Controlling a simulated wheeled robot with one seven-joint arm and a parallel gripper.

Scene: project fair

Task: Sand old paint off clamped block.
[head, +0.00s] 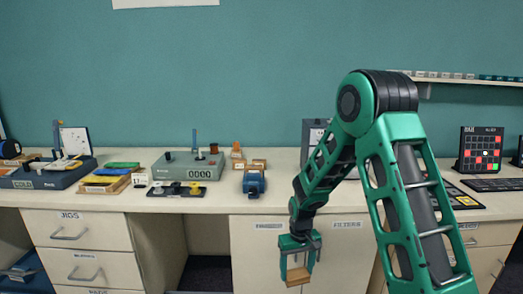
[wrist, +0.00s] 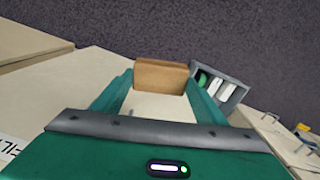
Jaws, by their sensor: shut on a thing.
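My gripper (head: 297,258) hangs low in front of the bench's cupboard doors in the head view. It is shut on a tan-brown block (head: 298,276), which looks like a sanding block. The wrist view shows the same block (wrist: 160,77) between the two green fingers. A blue vise-like clamp (head: 254,184) stands near the front edge of the bench top, up and to the left of my gripper. Small orange-brown wooden pieces (head: 259,164) show just behind it. Whether one is held in the clamp, and any paint on it, is too small to tell.
The bench top (head: 285,202) has clear room right of the clamp. A grey-green counter box (head: 193,172) stands left of it, with a dark tray (head: 176,190) in front. A grey bin (wrist: 219,86) with white and green items shows in the wrist view.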

